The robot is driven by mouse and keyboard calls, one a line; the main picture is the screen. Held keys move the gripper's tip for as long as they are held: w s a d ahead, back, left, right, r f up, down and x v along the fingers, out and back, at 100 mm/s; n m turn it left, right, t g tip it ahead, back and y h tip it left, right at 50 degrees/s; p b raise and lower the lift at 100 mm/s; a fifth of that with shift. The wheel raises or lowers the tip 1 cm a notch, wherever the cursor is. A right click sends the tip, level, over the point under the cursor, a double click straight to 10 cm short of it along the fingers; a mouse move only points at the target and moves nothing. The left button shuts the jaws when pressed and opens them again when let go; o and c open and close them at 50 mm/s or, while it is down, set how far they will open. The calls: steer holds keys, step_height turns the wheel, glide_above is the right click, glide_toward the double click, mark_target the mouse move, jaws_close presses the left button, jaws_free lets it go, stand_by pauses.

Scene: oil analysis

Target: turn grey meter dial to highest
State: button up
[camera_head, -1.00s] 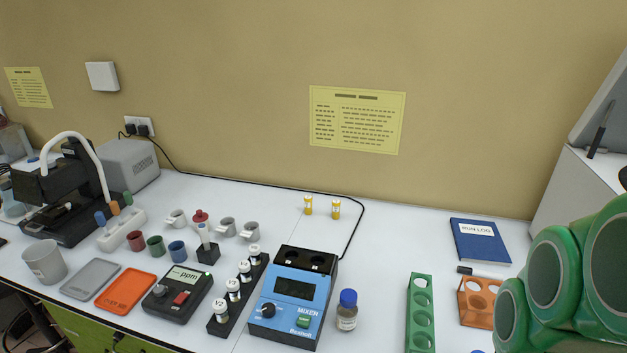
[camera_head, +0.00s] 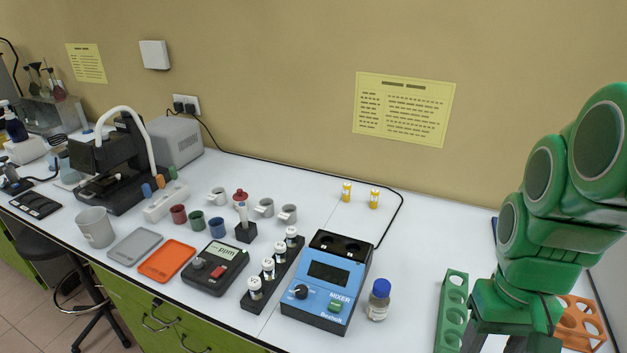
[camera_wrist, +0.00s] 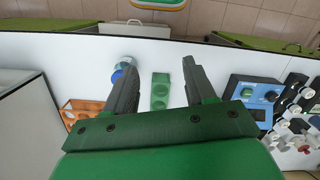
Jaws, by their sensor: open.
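The dark grey meter (camera_head: 215,268) with a "ppm" display lies on the bench in the head view, left of the vial rack. Its small round dial (camera_head: 198,262) is at the left of its front face, beside a red button. The dial's pointer is too small to read. My gripper (camera_wrist: 158,80) is open and empty in the wrist view, above the bench around the green rack's place in the picture. It is far to the right of the meter and touches nothing that I can see. In the head view my arm stands at the right.
A blue mixer (camera_head: 327,284) and a black rack (camera_head: 273,275) of white-capped vials stand between my arm and the meter. A blue-capped bottle (camera_head: 379,300), green rack (camera_head: 452,310) and orange rack (camera_head: 580,325) are nearer my arm. An orange tray (camera_head: 167,261) lies left of the meter.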

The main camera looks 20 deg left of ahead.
steer(key=w+a+r+n, duration=0.2)
steer(key=w+a+n, duration=0.3)
steer(key=w+a, duration=0.7)
steer(key=w+a+f+n+t, duration=0.1)
steer(key=w+a+n, duration=0.25)
steer(key=a, duration=0.55)
steer(key=w+a+f+n, duration=0.15)
steer(key=w+a, duration=0.25)
steer(key=a, duration=0.5)
steer(key=n, duration=1)
glide_above(198, 260)
steer(key=shift+t, duration=0.3)
step_height(198, 260, down, 10)
steer(key=shift+d+r, duration=0.15)
steer(key=shift+r, duration=0.05)
steer(key=shift+s+f, duration=0.1)
steer(key=shift+f, duration=0.15)
step_height(198, 260, down, 7)
steer(key=shift+f, duration=0.2)
